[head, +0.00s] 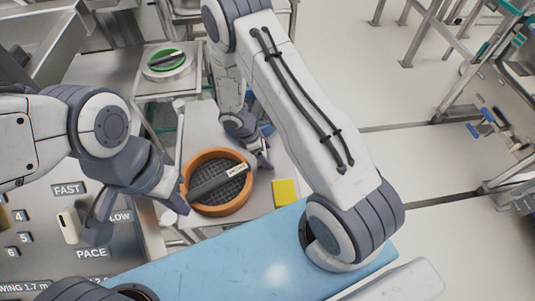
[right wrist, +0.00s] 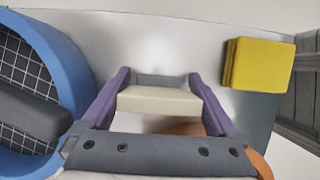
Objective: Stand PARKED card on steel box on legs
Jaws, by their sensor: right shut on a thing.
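My right gripper (head: 256,152) is low over a pale steel-coloured top (head: 198,130), between the orange and blue round bins. In the right wrist view its purple fingers (right wrist: 158,80) are shut on a cream slab (right wrist: 158,101). No lettering shows on the slab, so I cannot tell whether it is the PARKED card. My left gripper (head: 140,214) is open and empty, left of the orange bin and over the button panel. A smaller pale stand (head: 150,88) on legs is behind. I cannot tell which is the steel box on legs.
The orange bin (head: 241,202) holds a mesh and a dark labelled bar. The blue bin (right wrist: 66,50) is mostly hidden by my arm in the head view. A yellow pad (head: 286,192) lies right of the orange bin. A green round thing (head: 152,69) sits behind.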

